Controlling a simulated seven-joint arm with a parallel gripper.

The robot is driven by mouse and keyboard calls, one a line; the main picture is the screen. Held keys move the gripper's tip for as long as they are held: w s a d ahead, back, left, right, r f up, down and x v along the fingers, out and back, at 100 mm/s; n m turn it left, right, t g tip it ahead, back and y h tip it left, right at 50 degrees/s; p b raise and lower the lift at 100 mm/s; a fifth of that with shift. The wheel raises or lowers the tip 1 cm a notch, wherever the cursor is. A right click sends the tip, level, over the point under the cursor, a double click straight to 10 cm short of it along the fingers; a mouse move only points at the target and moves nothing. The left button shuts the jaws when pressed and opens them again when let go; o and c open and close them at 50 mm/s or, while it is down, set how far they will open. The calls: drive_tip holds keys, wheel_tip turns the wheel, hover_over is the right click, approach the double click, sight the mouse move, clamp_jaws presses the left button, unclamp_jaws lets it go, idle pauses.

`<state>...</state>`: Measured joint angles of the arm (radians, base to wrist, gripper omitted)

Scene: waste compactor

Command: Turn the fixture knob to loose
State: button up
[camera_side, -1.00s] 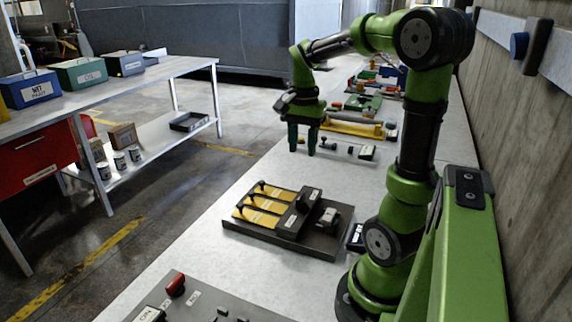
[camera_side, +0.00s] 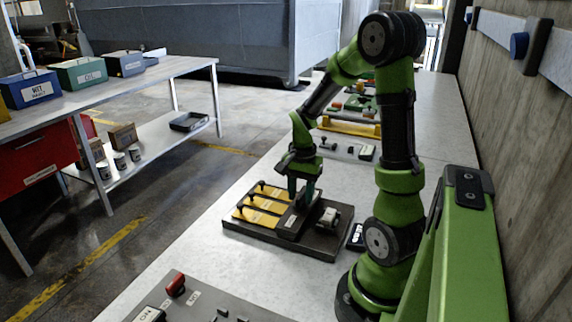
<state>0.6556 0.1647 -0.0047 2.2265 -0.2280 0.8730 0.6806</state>
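The fixture is a dark base plate (camera_side: 265,240) on the grey bench, with several yellow bars (camera_side: 262,205) clamped side by side and a dark block (camera_side: 289,222) across their right ends. In the side view my gripper (camera_side: 301,200) points down over this block, where the dark knob stands. Its two green fingers are apart, one on each side of the knob's place. The knob is mostly hidden by the fingers, so its setting and any contact with the fingers cannot be told.
A grey switch-like part (camera_side: 329,217) sits on the plate just right of my gripper. Further boards (camera_side: 347,149) lie behind. A concrete wall (camera_side: 520,130) runs along the right.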

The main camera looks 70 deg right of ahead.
clamp_jaws()
drive_tip(key=shift+n, duration=0.4)
drive_tip(key=n, duration=0.3)
drive_tip(key=shift+n, duration=0.3)
drive_tip(key=n, duration=0.4)
drive_tip(key=shift+r+n, duration=0.1)
drive_tip(key=shift+n, duration=0.2)
drive_tip(key=n, duration=0.8)
drive_tip(key=shift+n, duration=0.6)
unclamp_jaws()
